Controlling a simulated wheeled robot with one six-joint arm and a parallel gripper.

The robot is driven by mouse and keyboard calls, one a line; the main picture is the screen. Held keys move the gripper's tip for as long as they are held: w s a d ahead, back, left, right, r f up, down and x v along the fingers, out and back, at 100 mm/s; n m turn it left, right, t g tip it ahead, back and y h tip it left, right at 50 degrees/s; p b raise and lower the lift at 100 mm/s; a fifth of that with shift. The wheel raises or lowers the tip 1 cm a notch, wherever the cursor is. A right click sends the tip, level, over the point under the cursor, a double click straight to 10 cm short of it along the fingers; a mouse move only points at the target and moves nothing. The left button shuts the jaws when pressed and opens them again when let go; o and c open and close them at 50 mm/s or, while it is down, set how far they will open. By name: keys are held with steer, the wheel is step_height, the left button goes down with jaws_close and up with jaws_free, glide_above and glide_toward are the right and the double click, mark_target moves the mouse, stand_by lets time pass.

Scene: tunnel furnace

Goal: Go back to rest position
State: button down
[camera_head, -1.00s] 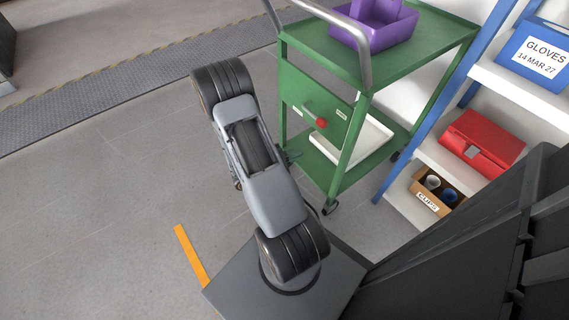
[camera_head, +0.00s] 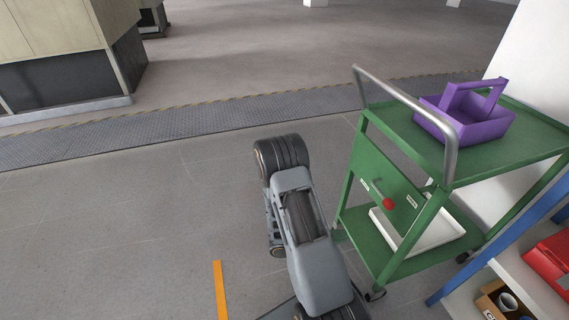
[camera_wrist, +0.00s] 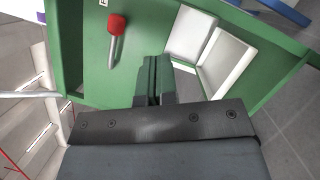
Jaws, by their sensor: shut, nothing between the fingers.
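My gripper (camera_wrist: 154,82) shows in the wrist view with its two fingers together and nothing between them. In that view it points at the green cart, with a red knob (camera_wrist: 116,25) just up and left of the fingertips. In the head view my arm is folded left of the cart, and the gripper itself is hidden behind it or too small to make out.
The green cart (camera_head: 375,255) stands close to the right of my arm, with a red knob (camera_head: 389,204) on its drawer and a purple basket (camera_head: 480,128) on top. Blue-framed shelves (camera_head: 512,250) stand at the right. The floor to the left is clear, with an orange strip (camera_head: 220,290).

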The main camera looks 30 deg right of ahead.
steer(key=w+a+r+t+y+p, duration=0.1)
steer(key=a+r+t+y+p, duration=0.3)
steer(key=r+p, duration=0.6)
steer(key=w+a+r+t+y+p, duration=0.2)
steer(key=a+r+t+y+p, duration=0.2)
steer(key=r, duration=1.9)
steer(key=w+a+r+t+y+p, duration=0.2)
steer(key=a+r+t+y+p, duration=0.3)
steer(key=a+r+y+p, duration=0.4)
steer(key=a+r+p, duration=0.3)
steer(key=r+p, duration=0.4)
steer(key=p, duration=0.1)
steer(key=shift+a+r+n+y+p, duration=0.25)
steer(key=shift+a+n+y+p, duration=0.05)
steer(key=shift+a+p, duration=0.1)
steer(key=shift+w+d, duration=0.1)
steer(key=shift+d, duration=0.05)
